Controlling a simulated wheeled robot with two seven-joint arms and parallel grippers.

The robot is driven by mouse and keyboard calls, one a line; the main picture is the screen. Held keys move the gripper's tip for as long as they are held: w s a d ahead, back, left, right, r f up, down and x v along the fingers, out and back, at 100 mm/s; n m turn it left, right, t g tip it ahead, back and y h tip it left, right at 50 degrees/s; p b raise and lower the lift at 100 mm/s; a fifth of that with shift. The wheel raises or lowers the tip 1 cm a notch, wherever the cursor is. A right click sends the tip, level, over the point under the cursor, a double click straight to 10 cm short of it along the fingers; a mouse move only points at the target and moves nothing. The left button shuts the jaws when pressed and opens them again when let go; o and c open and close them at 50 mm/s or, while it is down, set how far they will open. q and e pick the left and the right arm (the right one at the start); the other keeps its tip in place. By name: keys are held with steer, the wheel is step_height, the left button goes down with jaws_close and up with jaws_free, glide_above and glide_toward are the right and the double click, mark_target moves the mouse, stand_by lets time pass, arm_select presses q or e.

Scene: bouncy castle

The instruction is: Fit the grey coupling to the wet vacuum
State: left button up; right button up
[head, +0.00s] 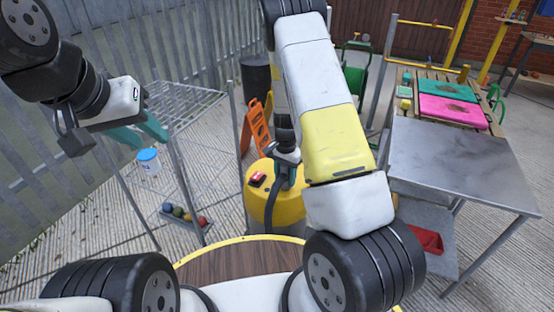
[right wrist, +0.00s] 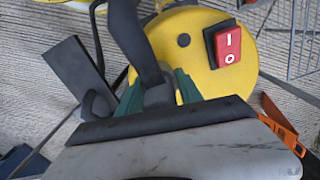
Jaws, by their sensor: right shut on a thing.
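The wet vacuum (head: 262,212) is a yellow drum with a red switch, standing on the floor beyond my base. In the right wrist view its yellow lid (right wrist: 205,65) shows the red switch and a small dark round spot. My right gripper (head: 285,172) is over the lid. Its green fingers (right wrist: 156,92) are shut on the grey coupling (right wrist: 158,94), from which a dark hose (right wrist: 138,35) runs. Fingers and wrist partly hide the coupling; I cannot tell whether it touches the vacuum. My left gripper (head: 146,134) is open and empty at the left, by a wire rack.
The wire rack (head: 190,98) stands left of the vacuum, with a blue-lidded tub (head: 148,160) and coloured balls (head: 185,214) low down. An orange folding sign (head: 257,125) stands behind the vacuum. A metal table (head: 455,160) fills the right.

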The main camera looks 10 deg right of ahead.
steer(key=shift+f, duration=0.75)
stand_by(0.4)
steer(key=o, duration=1.3)
steer(key=shift+o, duration=0.2)
